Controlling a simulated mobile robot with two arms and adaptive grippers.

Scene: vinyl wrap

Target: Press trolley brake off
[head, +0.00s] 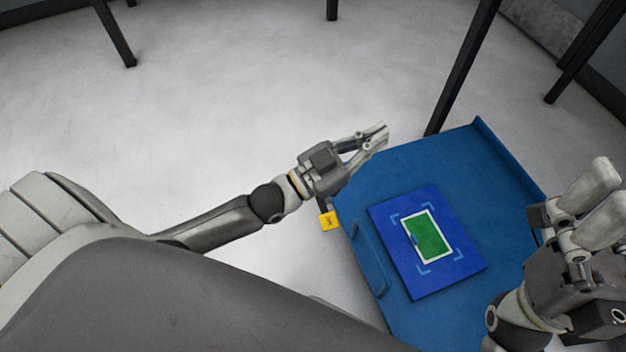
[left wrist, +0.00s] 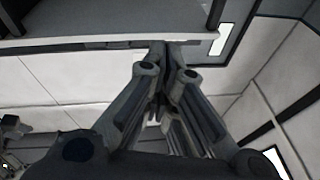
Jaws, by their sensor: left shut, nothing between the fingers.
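The blue trolley (head: 405,170) stands at the lower right of the head view. A small yellow piece with a dark marking (head: 329,221) shows at its left edge, below my left gripper's wrist; it looks like the brake pedal. My left gripper (head: 382,131) is shut and empty, held out near the trolley's far left corner, up and to the right of the yellow piece. In the left wrist view its fingers (left wrist: 168,48) come together with nothing between them. My right gripper (head: 612,190) is over the trolley's right side; its finger gap is unclear.
A blue panel (head: 392,228) with a green, white-edged rectangle (head: 428,237) lies on the trolley. A blue handle bar (head: 368,256) runs along its left edge. Dark posts (head: 462,68) stand behind it. The grey floor (head: 220,90) at left is clear.

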